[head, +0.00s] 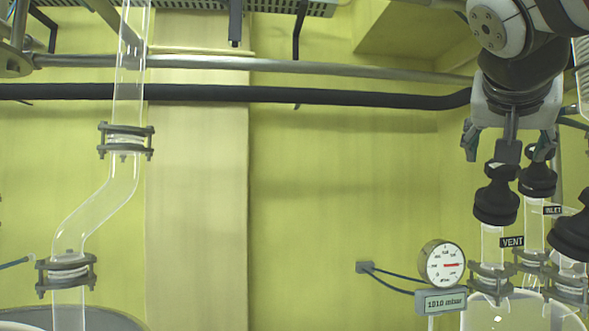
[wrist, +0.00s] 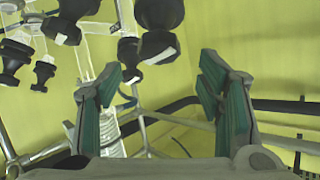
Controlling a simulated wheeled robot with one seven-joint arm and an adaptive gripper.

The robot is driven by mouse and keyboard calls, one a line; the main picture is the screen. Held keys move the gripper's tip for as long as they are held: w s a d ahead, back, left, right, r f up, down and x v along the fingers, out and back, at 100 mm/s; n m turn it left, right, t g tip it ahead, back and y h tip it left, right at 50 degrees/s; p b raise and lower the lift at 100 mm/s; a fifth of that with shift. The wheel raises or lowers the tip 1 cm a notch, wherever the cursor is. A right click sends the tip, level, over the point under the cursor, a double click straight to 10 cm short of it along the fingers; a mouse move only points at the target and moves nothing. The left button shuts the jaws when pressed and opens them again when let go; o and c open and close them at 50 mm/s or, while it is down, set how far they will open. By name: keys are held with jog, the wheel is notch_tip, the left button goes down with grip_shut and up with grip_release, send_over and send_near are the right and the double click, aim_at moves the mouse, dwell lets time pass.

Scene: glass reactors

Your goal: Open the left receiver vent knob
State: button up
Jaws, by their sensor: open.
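A black vent knob (head: 497,195) tops a clear glass stem at the right of the head view, with a VENT label (head: 513,242) beside the stem. My gripper (head: 508,148) is above the black knobs, pointing down, its fingers spread. In the head view the knob lies just below the fingers; contact is not visible. In the wrist view my gripper (wrist: 162,82) is open and empty, with teal pads. Several black knobs show at the top left there, one large knob (wrist: 158,45) close to the gap. I cannot tell which is the vent knob there.
A second black knob (head: 538,172) stands behind, near an INLET label (head: 552,210). A third knob (head: 574,236) is at the right edge. A dial gauge (head: 442,263) and a pressure display (head: 441,301) sit left of the stems. A glass pipe (head: 125,90) stands far left.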

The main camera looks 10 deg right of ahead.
aim_at(503, 165)
jog(key=x, duration=0.6)
jog(key=shift+w+d+f, duration=0.15)
jog(key=shift+w+d, duration=0.05)
jog(key=c, duration=1.1)
